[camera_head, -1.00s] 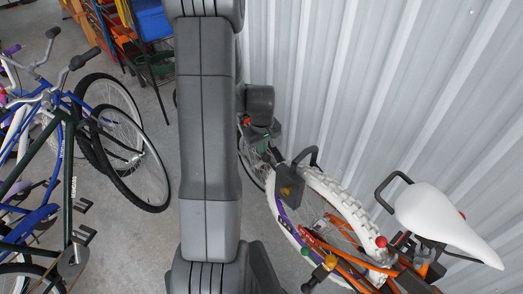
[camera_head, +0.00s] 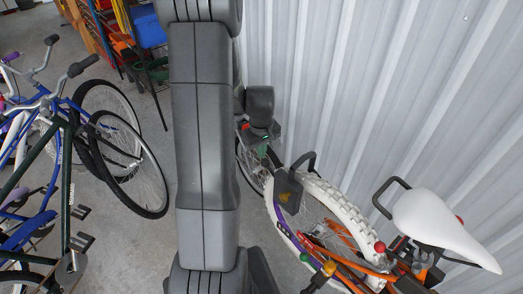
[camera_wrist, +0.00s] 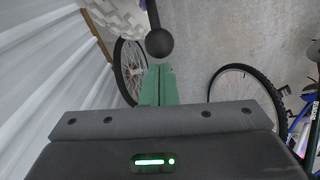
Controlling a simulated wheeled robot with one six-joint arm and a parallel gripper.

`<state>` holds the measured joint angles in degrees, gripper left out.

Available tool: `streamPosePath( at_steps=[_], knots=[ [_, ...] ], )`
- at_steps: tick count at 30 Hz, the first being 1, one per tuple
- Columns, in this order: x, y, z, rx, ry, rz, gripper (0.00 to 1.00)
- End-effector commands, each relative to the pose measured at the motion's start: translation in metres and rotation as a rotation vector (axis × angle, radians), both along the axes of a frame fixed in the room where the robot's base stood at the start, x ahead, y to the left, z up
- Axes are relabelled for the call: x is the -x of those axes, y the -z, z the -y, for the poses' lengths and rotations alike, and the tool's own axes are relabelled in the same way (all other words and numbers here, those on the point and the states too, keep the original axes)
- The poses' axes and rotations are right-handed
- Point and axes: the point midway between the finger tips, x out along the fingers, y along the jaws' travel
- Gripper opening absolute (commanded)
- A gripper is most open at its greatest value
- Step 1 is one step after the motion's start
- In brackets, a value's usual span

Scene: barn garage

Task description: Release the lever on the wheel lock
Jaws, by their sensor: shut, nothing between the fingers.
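In the wrist view a dark lever (camera_wrist: 154,15) with a round black knob (camera_wrist: 159,43) comes down from the top edge. My gripper (camera_wrist: 159,68) has green fingers that are closed together and empty. Its tips appear just below the knob in the picture; I cannot tell whether they touch it. In the head view my gripper (camera_head: 263,152) is small and partly hidden, left of and above the lock box.
A corrugated metal wall (camera_head: 400,90) runs close along the right. A white saddle (camera_head: 440,226) and a black hoop (camera_head: 391,194) stand to the lock's right. Several bicycles (camera_head: 75,165) are parked at the left. Bare concrete (camera_head: 125,235) lies between.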

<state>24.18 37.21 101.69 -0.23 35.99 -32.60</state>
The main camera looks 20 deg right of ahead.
Motion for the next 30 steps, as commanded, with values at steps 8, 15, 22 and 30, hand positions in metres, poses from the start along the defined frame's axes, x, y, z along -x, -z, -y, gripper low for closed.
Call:
streamPosePath(
  at_steps=[8, 15, 22, 30],
  knots=[
    [0.0, -0.019, 0.0, 0.002, 0.0, 0.004, 0.0],
    [0.004, -0.065, -0.002, 0.003, 0.0, 0.006, 0.0],
    [0.008, -0.109, -0.004, 0.002, 0.0, 0.005, 0.0],
    [0.011, -0.135, -0.005, 0.001, 0.0, 0.001, 0.0]
  ],
)
